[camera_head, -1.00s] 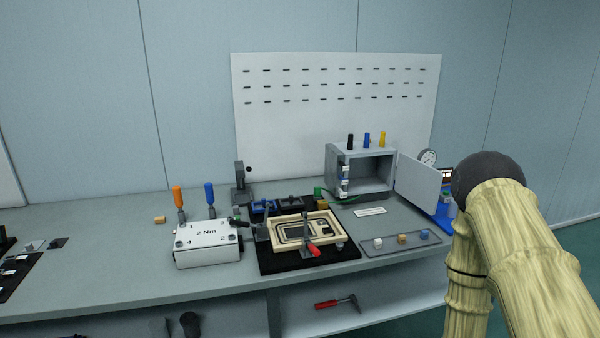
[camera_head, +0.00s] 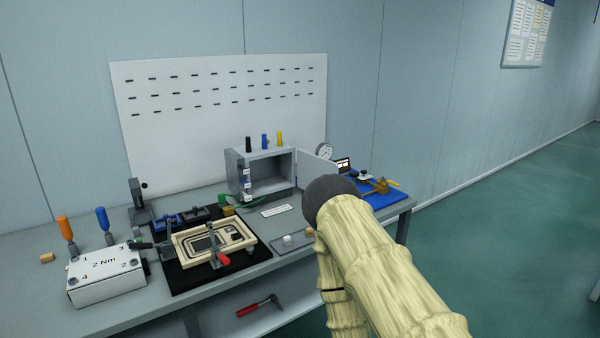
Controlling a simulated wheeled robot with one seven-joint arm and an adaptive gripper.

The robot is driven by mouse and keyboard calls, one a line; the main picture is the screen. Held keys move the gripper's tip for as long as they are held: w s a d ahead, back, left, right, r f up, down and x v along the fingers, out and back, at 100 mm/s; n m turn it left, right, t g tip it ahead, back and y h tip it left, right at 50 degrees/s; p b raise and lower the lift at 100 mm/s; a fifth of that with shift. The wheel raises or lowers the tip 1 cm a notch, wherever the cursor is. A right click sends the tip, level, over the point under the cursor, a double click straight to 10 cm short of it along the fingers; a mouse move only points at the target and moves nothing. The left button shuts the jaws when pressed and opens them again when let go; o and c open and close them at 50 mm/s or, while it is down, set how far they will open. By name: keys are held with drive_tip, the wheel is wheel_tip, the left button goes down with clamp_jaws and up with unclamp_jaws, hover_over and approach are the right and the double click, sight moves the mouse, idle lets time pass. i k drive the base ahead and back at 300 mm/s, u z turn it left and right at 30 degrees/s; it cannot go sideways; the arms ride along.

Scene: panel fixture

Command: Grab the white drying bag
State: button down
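A small white block-like item (camera_head: 287,240) sits on a flat grey tray (camera_head: 279,250) near the front right of the bench. It may be the white drying bag, but it is too small to be sure. A tan item (camera_head: 310,232) sits beside it on the tray. My arm, pale and wood-patterned with a dark round joint, covers the right end of the tray. My gripper is not in view.
An open grey cabinet (camera_head: 240,188) stands behind the tray, its door (camera_head: 315,172) swung right. A clamped frame (camera_head: 186,250) on a black mat and a white "2 Nm" box (camera_head: 106,286) are to the left. A blue mat (camera_head: 376,203) lies at the right end.

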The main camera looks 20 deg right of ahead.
sight(287, 239)
drive_tip(key=z, duration=1.95)
drive_tip(key=i, duration=4)
drive_tip(key=u, duration=3.45)
